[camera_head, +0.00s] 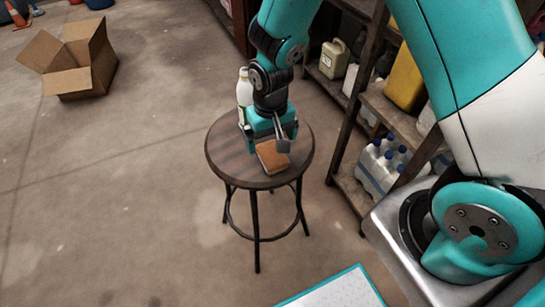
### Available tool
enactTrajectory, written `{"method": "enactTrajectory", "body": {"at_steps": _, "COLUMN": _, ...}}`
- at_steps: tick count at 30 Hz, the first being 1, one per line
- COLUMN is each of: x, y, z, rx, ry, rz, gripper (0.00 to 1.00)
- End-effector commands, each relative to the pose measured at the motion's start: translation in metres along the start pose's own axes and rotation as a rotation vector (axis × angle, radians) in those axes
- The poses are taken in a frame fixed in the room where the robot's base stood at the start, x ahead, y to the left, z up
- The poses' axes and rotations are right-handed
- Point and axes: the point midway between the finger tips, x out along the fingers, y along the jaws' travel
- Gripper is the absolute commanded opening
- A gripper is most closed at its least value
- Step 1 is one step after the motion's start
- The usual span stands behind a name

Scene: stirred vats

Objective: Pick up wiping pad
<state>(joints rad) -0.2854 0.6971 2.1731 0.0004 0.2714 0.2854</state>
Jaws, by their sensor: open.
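A brown, flat, roughly rectangular wiping pad (270,158) lies on the round dark wooden top of a stool (226,158). My gripper (280,142) is open and points down over the stool, right by the pad's far end. One grey finger overlaps the pad's far right edge in the picture. I cannot tell whether it touches the pad. The far end of the pad is partly hidden by the gripper.
A white bottle (244,88) stands on the stool behind my gripper. A shelf (377,100) with jugs and bottled water is close on the right. An open cardboard box (75,80) lies on the floor at the far left. The floor left of the stool is clear.

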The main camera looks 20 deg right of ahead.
Motion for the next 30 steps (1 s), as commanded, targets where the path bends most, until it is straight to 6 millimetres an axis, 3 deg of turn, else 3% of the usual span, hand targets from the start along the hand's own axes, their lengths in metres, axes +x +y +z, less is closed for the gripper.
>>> {"method": "enactTrajectory", "body": {"at_steps": 7, "x": 0.02, "y": 0.002, "z": 0.0, "rx": 0.0, "ry": -0.003, "rz": 0.0, "gripper": 0.99}}
{"method": "enactTrajectory", "body": {"at_steps": 15, "x": 0.058, "y": 0.005, "z": -0.001, "rx": -0.001, "ry": -0.002, "rz": 0.0, "gripper": 0.99}}
{"method": "enactTrajectory", "body": {"at_steps": 23, "x": 0.062, "y": 0.005, "z": -0.002, "rx": -0.001, "ry": 0.001, "rz": -0.001, "gripper": 0.99}}
{"method": "enactTrajectory", "body": {"at_steps": 24, "x": 0.062, "y": 0.005, "z": -0.002, "rx": -0.001, "ry": 0.0, "rz": -0.001, "gripper": 0.97}}
{"method": "enactTrajectory", "body": {"at_steps": 30, "x": 0.062, "y": 0.005, "z": -0.002, "rx": -0.001, "ry": 0.0, "rz": 0.0, "gripper": 0.51}}
